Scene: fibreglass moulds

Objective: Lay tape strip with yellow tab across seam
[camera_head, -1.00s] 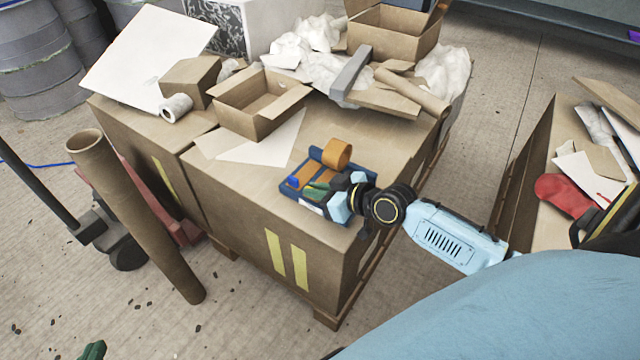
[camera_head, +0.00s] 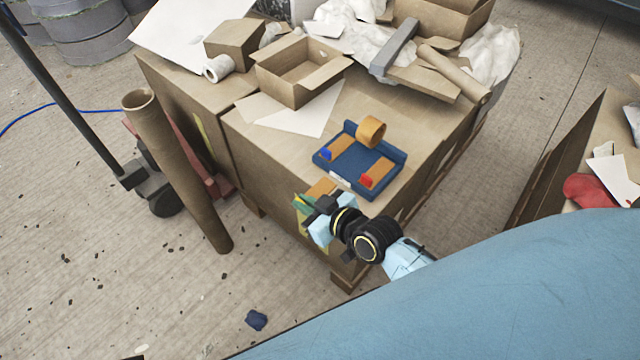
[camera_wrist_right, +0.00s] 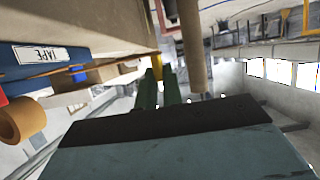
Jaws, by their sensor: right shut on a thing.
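My right gripper (camera_head: 303,203) is shut on an orange tape strip (camera_head: 321,187) with a small yellow end, held beside the front of the large cardboard box (camera_head: 280,165). The blue tape tray (camera_head: 352,160) lies on the box top, behind and right of the gripper. It bears a strip with a blue tab (camera_head: 326,153), a strip with a red tab (camera_head: 366,180) and an orange roll (camera_head: 371,131). I cannot tell which line is the seam. My left gripper is not in view.
A cardboard tube (camera_head: 180,170) leans left of the boxes, near a black wheeled base (camera_head: 150,185). An open carton (camera_head: 300,70), white sheets (camera_head: 300,118) and scraps clutter the box top. Floor in front is mostly clear, with a small dark blue scrap (camera_head: 256,319).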

